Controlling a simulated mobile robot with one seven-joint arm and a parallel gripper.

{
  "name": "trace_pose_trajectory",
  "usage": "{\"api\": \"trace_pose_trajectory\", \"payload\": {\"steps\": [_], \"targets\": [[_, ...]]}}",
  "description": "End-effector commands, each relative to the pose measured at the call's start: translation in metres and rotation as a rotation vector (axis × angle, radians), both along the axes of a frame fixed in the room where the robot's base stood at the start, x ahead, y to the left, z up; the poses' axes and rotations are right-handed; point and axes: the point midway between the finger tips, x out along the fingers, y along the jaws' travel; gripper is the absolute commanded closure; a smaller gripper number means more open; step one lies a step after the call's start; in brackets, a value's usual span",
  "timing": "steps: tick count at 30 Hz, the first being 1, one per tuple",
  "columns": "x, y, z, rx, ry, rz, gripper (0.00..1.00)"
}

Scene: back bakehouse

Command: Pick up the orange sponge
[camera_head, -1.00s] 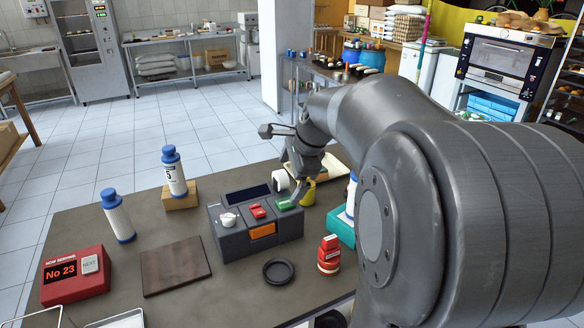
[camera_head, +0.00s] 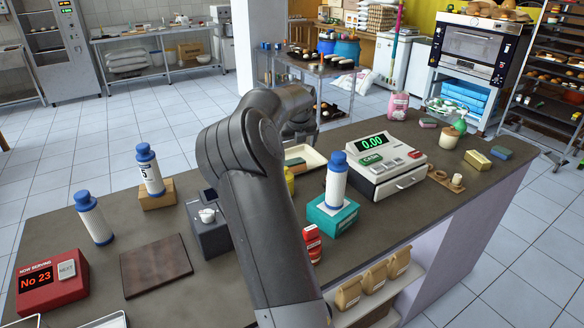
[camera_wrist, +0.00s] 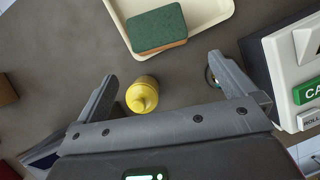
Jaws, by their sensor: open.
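In the wrist view, a sponge with a dark green top and a thin orange-brown side (camera_wrist: 158,30) lies at the near edge of a cream tray (camera_wrist: 217,22). My gripper (camera_wrist: 163,68) is open and empty, its fingers spread wide. The sponge is ahead of the fingertips, apart from them. A yellow bottle (camera_wrist: 142,96) shows below, between the fingers. In the head view the tray (camera_head: 312,158) shows beside my arm, with a green patch on its left part that is probably the sponge. My arm hides my fingers there.
A cash register (camera_head: 382,165) and a blue-capped white bottle (camera_head: 337,182) on a teal block (camera_head: 332,216) stand right of my arm. A red bottle (camera_head: 312,243) is near the front edge. Other sponge-like blocks (camera_head: 478,160) lie at the far right.

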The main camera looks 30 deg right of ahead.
Motion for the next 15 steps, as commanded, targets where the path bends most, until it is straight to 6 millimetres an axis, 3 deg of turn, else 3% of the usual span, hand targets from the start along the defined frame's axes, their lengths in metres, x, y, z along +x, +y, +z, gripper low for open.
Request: {"api": "trace_pose_trajectory", "payload": {"steps": [9,15], "targets": [[0.015,-0.007,-0.040,0.000,0.004,-0.004,0.00],[0.021,-0.009,-0.055,-0.001,0.001,-0.004,0.00]]}}
